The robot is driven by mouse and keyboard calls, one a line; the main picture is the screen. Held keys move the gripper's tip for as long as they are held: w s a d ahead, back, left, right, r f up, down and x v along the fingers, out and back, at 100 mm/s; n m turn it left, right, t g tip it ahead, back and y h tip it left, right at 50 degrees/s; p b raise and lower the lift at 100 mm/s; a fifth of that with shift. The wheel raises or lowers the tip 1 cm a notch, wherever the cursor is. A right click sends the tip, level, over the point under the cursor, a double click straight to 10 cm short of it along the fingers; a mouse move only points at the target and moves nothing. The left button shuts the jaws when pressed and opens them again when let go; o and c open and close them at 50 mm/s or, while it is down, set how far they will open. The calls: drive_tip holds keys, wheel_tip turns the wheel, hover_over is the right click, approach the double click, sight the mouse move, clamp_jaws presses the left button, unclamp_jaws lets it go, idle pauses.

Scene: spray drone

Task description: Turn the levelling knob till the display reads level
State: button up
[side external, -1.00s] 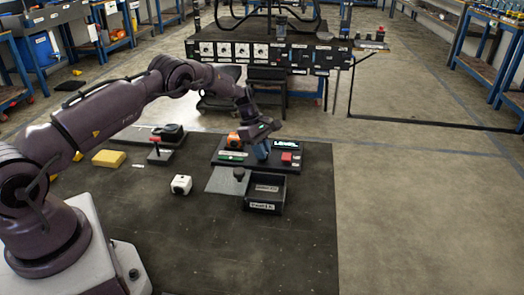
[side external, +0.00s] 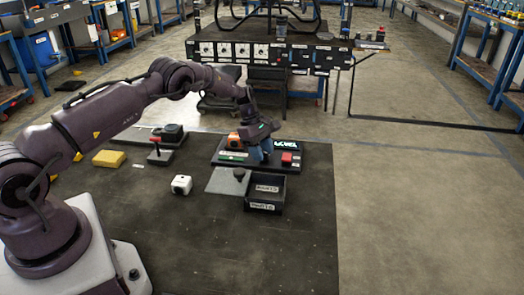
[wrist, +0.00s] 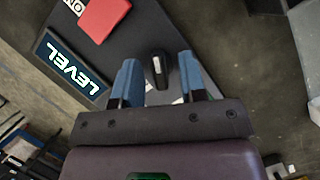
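The display (wrist: 72,65) in the wrist view shows the word LEVEL in bright letters; it also shows, small and partly hidden, in the side view (side external: 287,144). The levelling knob (wrist: 157,69), dark with a pale mark, appears between my two blue fingers in the wrist view. My gripper (wrist: 158,78) is open, with visible gaps between the fingers and the knob. In the side view my gripper (side external: 261,153) is low over the dark panel (side external: 318,158), and the knob is hidden there. I cannot tell the fingers' exact height against the knob.
A red block (side external: 287,158) sits on the panel, right of my gripper. An orange item (side external: 233,139) is left of it. An open labelled bin (side external: 265,208) and grey plate (side external: 222,181) lie in front. A white cube (side external: 181,184) and yellow block (side external: 108,158) stand left. The mat's front is clear.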

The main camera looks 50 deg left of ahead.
drive_tip(key=v, duration=1.3)
drive_tip(key=s+d+r+m+t+y, duration=0.1)
drive_tip(key=s+d+r+m, duration=0.6)
drive_tip(key=s, duration=0.3)
drive_tip(key=s+d+r+m+t+y, duration=0.2)
drive_tip(key=s+d+r+m, duration=0.4)
drive_tip(key=s, duration=0.5)
drive_tip(key=s+d+r+m+t+y, duration=0.1)
drive_tip(key=s+d+r+m, duration=0.6)
drive_tip(key=s, duration=0.4)
drive_tip(key=shift+s+d+r+m, duration=0.2)
drive_tip(key=shift+d+r+m, duration=0.15)
drive_tip(key=shift+d+m, duration=0.2)
